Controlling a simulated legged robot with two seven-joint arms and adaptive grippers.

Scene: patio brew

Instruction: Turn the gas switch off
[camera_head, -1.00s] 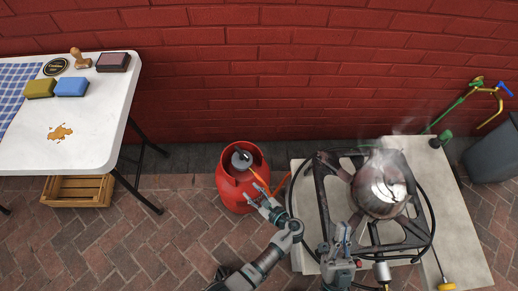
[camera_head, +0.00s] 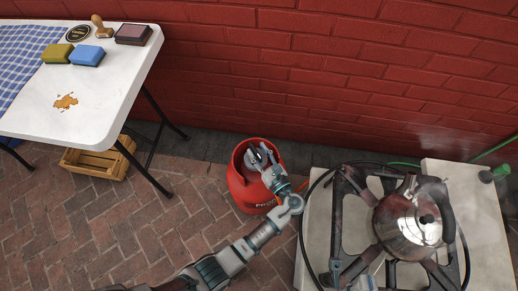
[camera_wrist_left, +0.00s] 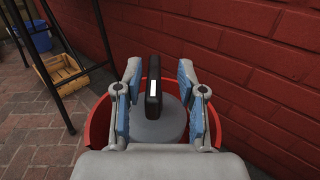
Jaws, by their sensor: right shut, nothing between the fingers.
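The red gas bottle (camera_head: 240,188) stands on the brick floor between the table and the stove. The black gas switch (camera_wrist_left: 153,88), a thin upright handle with a white mark, sits on the grey round valve top (camera_wrist_left: 160,126). My left gripper (camera_head: 264,158) is over the bottle's top. In the left wrist view, the left gripper's (camera_wrist_left: 158,92) blue-padded fingers are open on either side of the switch, with a gap on both sides. In the head view the gripper partly hides the switch.
A steaming metal kettle (camera_head: 412,222) stands on the stove's dark frame (camera_head: 345,215) at the right. A white table (camera_head: 110,95) with sponges (camera_head: 87,56) and a brown spill (camera_head: 65,101) is at the left. A wooden crate (camera_head: 95,163) sits below it. The brick wall (camera_head: 300,80) is close behind the bottle.

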